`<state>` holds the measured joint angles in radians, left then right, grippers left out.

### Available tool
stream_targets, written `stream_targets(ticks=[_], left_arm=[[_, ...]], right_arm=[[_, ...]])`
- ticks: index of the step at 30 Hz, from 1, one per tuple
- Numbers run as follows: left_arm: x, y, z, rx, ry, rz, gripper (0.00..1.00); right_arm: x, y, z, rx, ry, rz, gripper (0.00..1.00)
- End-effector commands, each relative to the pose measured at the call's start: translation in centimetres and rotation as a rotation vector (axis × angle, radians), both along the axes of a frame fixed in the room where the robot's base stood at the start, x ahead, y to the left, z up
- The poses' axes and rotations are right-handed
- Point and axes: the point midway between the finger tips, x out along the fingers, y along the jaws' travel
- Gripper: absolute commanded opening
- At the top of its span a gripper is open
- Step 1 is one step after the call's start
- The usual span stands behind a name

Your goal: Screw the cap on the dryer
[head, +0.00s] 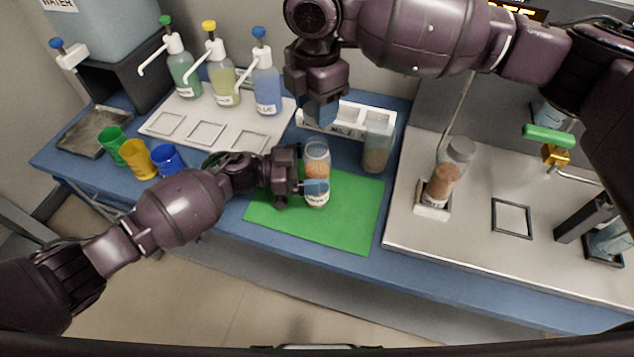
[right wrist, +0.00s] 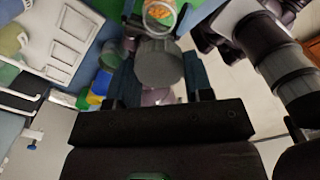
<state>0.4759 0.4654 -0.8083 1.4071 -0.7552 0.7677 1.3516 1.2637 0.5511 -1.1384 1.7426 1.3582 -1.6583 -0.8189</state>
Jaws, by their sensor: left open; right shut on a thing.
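A clear jar with orange grains (head: 317,163) stands upright on the green mat (head: 350,222). Its label is too small to read, so I cannot be sure that it is the dryer. My left gripper (head: 314,187) is open at the jar's lower part, with a finger against or close to its front. My right gripper (head: 320,112) is above the jar. In the right wrist view it is shut on a round grey cap (right wrist: 159,64), and the jar's open mouth (right wrist: 160,14) shows just past it. The cap is hidden in the head view.
A white rack (head: 345,115) with a clear container (head: 376,150) stands behind. A jar with brown grains (head: 445,178) stands at right on the steel top. Pump bottles (head: 222,80) and coloured cups (head: 138,160) are at left. The mat's front is clear.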

Motion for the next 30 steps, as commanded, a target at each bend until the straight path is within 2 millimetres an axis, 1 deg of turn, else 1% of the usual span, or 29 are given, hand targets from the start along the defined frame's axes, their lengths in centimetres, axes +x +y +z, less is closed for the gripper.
stream_targets(ticks=[3, 10, 11, 24, 25, 28, 30], left_arm=[[0.02, -0.29, 0.00, 0.000, 0.001, 0.000, 0.88], [0.02, -0.28, -0.01, 0.000, 0.001, 0.001, 0.88], [0.02, -0.28, -0.01, 0.000, 0.001, 0.001, 0.85], [0.02, -0.25, -0.03, 0.000, 0.001, 0.001, 0.17], [0.02, -0.24, -0.03, 0.000, 0.001, 0.001, 0.15], [0.02, -0.24, -0.03, 0.000, 0.001, 0.001, 0.15], [0.02, -0.24, -0.03, 0.000, 0.001, 0.001, 0.15]], right_arm=[[0.00, 0.00, 0.01, 0.000, 0.000, 0.000, 0.26], [-0.01, 0.01, 0.00, 0.000, 0.000, 0.000, 0.26], [0.00, 0.00, 0.00, 0.000, 0.000, 0.000, 0.26], [0.00, 0.00, 0.00, 0.000, 0.000, 0.000, 0.26], [0.00, 0.00, 0.00, 0.000, 0.000, 0.000, 0.26], [-0.01, 0.01, -0.19, 0.000, 0.000, 0.000, 0.26], [-0.01, -0.01, -0.69, -0.001, 0.001, 0.000, 0.26]])
